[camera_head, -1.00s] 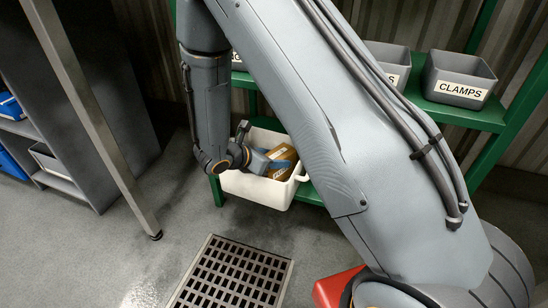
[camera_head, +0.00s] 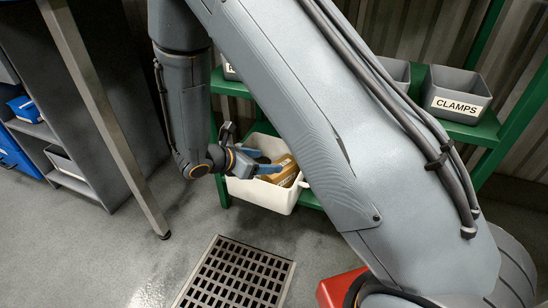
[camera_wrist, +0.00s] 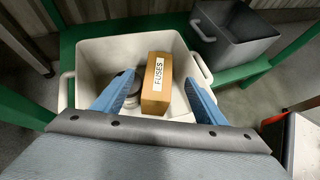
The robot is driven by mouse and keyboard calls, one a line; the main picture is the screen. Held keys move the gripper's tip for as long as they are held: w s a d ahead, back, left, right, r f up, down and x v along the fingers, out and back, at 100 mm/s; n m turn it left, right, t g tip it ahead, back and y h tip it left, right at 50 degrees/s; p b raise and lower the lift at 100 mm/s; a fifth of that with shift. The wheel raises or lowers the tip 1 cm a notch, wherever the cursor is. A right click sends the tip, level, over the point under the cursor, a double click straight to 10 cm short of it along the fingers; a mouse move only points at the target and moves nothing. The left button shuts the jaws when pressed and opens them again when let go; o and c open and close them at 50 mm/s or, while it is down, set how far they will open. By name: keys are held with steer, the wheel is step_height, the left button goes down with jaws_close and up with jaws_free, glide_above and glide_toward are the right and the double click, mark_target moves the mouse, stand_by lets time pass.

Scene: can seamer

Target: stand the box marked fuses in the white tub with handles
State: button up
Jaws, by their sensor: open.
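The white tub with handles (camera_head: 262,196) stands low on the green shelf unit; it also shows in the wrist view (camera_wrist: 90,53). The brown box marked fuses (camera_wrist: 157,88) is inside the tub, its white label facing the wrist camera; in the head view the box (camera_head: 285,171) looks tilted, and its base is hidden. My gripper (camera_wrist: 160,97) is open, with one blue finger on each side of the box and visible gaps between. It reaches in from the left in the head view (camera_head: 268,169).
Round grey items (camera_wrist: 128,82) lie in the tub beside the box. A dark grey bin (camera_wrist: 235,35) stands beside the tub. The clamps bin (camera_head: 456,94) is on the shelf above. A metal post (camera_head: 105,115) stands at left.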

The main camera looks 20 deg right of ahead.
steer(key=s+a+r+m+g+y, duration=0.1)
steer(key=s+a+r+m+y, duration=0.3)
steer(key=s+r, duration=0.3)
steer(key=s+a+r+m+g+y, duration=0.2)
steer(key=s+a+r+m, duration=0.4)
steer(key=s, duration=0.8)
steer(key=s+a+r+m+g+y+p, duration=0.1)
steer(key=s+a+r+m+g+y, duration=0.1)
steer(key=s+a+r+m+y, duration=0.3)
steer(key=s+r+m, duration=0.2)
steer(key=s+r, duration=0.2)
steer(key=s, duration=0.2)
steer(key=shift+s+a+r+y, duration=0.15)
steer(key=shift+a+r+y, duration=0.05)
steer(key=shift+a+y, duration=0.1)
steer(key=d+r+m+p, duration=0.2)
steer(key=d+r+p, duration=0.5)
steer(key=p, duration=0.5)
steer(key=d+r+m+h+p, duration=0.1)
steer(key=d+r+p, duration=0.5)
steer(key=r+p, duration=0.6)
steer(key=d+r+m+p, duration=0.3)
steer(key=d+r+p, duration=0.4)
steer(key=p, duration=0.6)
step_height(320, 180, up, 2)
steer(key=shift+d+r+m+h+p, duration=0.2)
steer(key=shift+d+m+h+p, duration=0.1)
steer(key=shift+d+h+p, duration=0.1)
